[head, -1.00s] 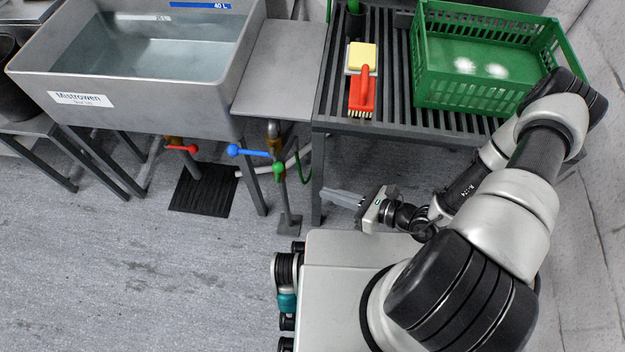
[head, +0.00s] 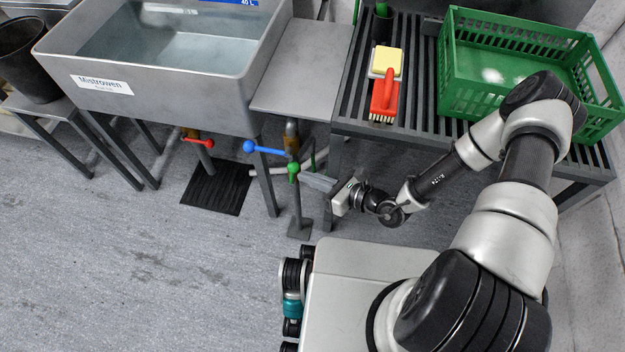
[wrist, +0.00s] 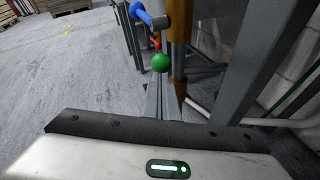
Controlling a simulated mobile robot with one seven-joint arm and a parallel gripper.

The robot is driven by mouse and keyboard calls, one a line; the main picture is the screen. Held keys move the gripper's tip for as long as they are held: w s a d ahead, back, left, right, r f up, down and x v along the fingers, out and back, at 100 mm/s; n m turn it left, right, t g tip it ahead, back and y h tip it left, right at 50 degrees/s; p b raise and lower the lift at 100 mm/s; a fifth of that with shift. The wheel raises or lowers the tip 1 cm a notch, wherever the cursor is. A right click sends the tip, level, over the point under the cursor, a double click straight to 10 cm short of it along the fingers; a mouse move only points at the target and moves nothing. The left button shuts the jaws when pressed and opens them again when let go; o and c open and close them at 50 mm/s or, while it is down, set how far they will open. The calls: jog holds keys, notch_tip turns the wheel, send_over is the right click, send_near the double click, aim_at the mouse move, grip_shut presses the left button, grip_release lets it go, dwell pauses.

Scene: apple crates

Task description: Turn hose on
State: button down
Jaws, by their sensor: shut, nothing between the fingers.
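A standpipe beside the sink carries a blue lever valve (head: 262,149) and, just below it, a green round knob (head: 293,170). In the wrist view the green knob (wrist: 161,62) sits ahead of the fingertips, with the blue lever (wrist: 141,14) above it. A red lever valve (head: 199,142) is under the sink, further left. My gripper (head: 303,180) is shut and empty, its fingers pointing left close to the green knob. I cannot tell whether the fingertips touch the knob.
The sink (head: 190,100) with water stands at the back left. A slatted table (head: 420,115) holds a red brush (head: 384,100), a yellow sponge (head: 387,62) and a green crate (head: 470,95). Table legs stand close to my gripper. The floor at left is clear.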

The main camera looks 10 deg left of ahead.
jog(key=a+r+p, duration=0.1)
jog(key=p, duration=0.1)
jog(key=shift+a+r+p, duration=0.2)
jog(key=shift+p, duration=0.15)
jog(key=shift+a+f, duration=0.1)
jog(key=shift+f, duration=0.1)
